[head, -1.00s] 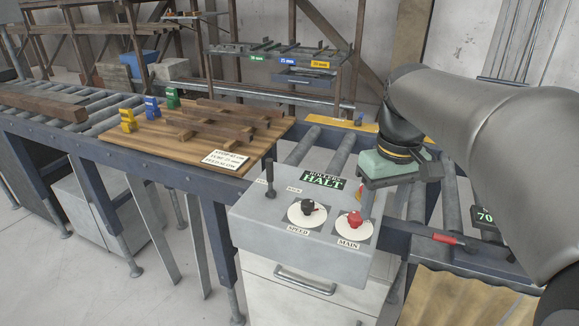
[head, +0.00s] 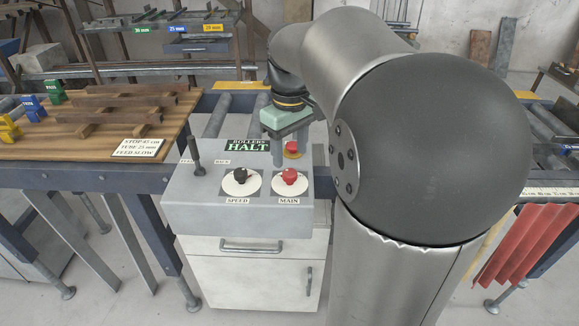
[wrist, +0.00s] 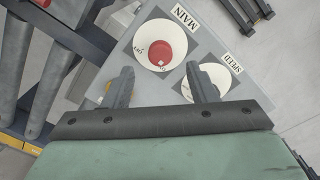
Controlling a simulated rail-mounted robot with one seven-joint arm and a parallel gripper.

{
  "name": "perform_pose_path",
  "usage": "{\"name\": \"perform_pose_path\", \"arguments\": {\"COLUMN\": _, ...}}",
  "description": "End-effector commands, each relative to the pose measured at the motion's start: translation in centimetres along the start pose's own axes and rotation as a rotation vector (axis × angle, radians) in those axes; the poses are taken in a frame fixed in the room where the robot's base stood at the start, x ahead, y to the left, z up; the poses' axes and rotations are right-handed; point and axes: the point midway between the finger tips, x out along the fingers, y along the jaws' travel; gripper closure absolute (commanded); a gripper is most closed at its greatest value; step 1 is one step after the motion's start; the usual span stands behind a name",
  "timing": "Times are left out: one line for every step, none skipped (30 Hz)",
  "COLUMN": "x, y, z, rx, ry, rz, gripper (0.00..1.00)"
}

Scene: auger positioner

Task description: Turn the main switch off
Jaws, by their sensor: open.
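The main switch (head: 290,176) is a red knob on a white round dial, labelled MAIN, at the front right of the grey control box (head: 200,215). In the wrist view the red knob (wrist: 161,43) shows beyond the fingertips, with a small pale mark on its lower side. My gripper (head: 277,150) hangs above the back of the box, behind the main switch. In the wrist view my gripper (wrist: 160,82) is open, its two dark fingers apart and nothing between them. The knob lies ahead of the gap, not touched.
The black speed knob (head: 240,176) sits left of the main switch. A black lever (head: 195,155) stands at the box's left. A red button on yellow (head: 292,149) is close beside my gripper. A HALT sign (head: 249,145) stands at the back.

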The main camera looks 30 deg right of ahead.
Motion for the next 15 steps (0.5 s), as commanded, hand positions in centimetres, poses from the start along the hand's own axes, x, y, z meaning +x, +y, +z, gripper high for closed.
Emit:
{"name": "perform_pose_path", "arguments": {"x": 1.1, "y": 0.0, "z": 0.0, "rx": 0.0, "ry": -0.004, "rz": -0.002, "gripper": 0.48}}
{"name": "perform_pose_path", "arguments": {"x": 1.6, "y": 0.0, "z": 0.0, "rx": 0.0, "ry": -0.003, "rz": -0.002, "gripper": 0.48}}
{"name": "perform_pose_path", "arguments": {"x": 2.3, "y": 0.0, "z": 0.1, "rx": 0.0, "ry": -0.003, "rz": -0.002, "gripper": 0.48}}
{"name": "perform_pose_path", "arguments": {"x": 2.7, "y": 0.0, "z": 0.1, "rx": 0.0, "ry": -0.002, "rz": -0.002, "gripper": 0.48}}
{"name": "perform_pose_path", "arguments": {"x": 3.2, "y": 0.0, "z": 0.0, "rx": 0.0, "ry": -0.002, "rz": -0.002, "gripper": 0.48}}
{"name": "perform_pose_path", "arguments": {"x": 3.7, "y": 0.0, "z": 0.0, "rx": 0.0, "ry": -0.002, "rz": -0.002, "gripper": 0.48}}
{"name": "perform_pose_path", "arguments": {"x": 4.0, "y": 0.0, "z": 0.0, "rx": 0.0, "ry": -0.002, "rz": -0.001, "gripper": 0.48}}
{"name": "perform_pose_path", "arguments": {"x": 4.3, "y": 0.0, "z": 0.0, "rx": 0.0, "ry": -0.001, "rz": -0.001, "gripper": 0.48}}
{"name": "perform_pose_path", "arguments": {"x": 4.7, "y": 0.0, "z": 0.0, "rx": 0.0, "ry": -0.002, "rz": -0.001, "gripper": 0.48}}
{"name": "perform_pose_path", "arguments": {"x": 4.8, "y": 0.0, "z": 0.0, "rx": 0.0, "ry": -0.002, "rz": -0.001, "gripper": 0.48}}
{"name": "perform_pose_path", "arguments": {"x": 5.0, "y": 0.0, "z": 0.0, "rx": 0.0, "ry": -0.001, "rz": -0.001, "gripper": 0.48}}
{"name": "perform_pose_path", "arguments": {"x": 5.1, "y": 0.0, "z": 0.0, "rx": 0.0, "ry": 0.0, "rz": 0.0, "gripper": 0.48}}
{"name": "perform_pose_path", "arguments": {"x": 5.2, "y": 0.0, "z": 0.0, "rx": 0.0, "ry": 0.001, "rz": 0.0, "gripper": 0.48}}
{"name": "perform_pose_path", "arguments": {"x": 5.3, "y": 0.0, "z": 0.0, "rx": 0.0, "ry": 0.001, "rz": 0.0, "gripper": 0.48}}
{"name": "perform_pose_path", "arguments": {"x": 5.3, "y": 0.0, "z": 0.0, "rx": 0.0, "ry": 0.001, "rz": 0.0, "gripper": 0.48}}
